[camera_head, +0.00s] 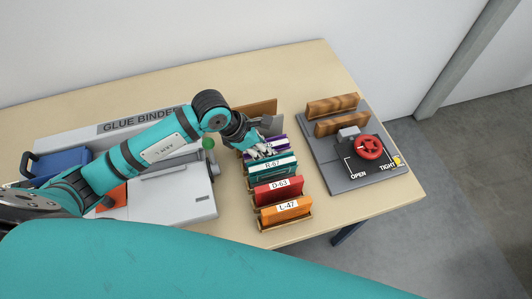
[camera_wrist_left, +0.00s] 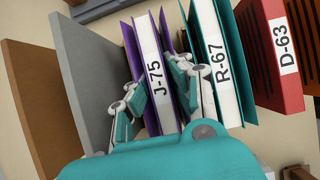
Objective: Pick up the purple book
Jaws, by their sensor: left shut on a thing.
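The purple book (camera_wrist_left: 132,54) with the white label J-75 stands upright in a row, beside the teal book R-67 (camera_wrist_left: 204,30). In the head view the purple book (camera_head: 277,143) is partly hidden by my left gripper (camera_head: 263,152). In the left wrist view my left gripper (camera_wrist_left: 152,92) has one finger on each side of the purple book and is shut on it. The book still stands in the row. My right gripper is not in view.
A red book D-63 (camera_head: 278,190) and an orange book L-47 (camera_head: 286,210) stand nearer. A glue binder machine (camera_head: 180,203) is on the left. A press with a red handwheel (camera_head: 369,147) is on the right. Grey and brown boards (camera_wrist_left: 25,100) stand beside the purple book.

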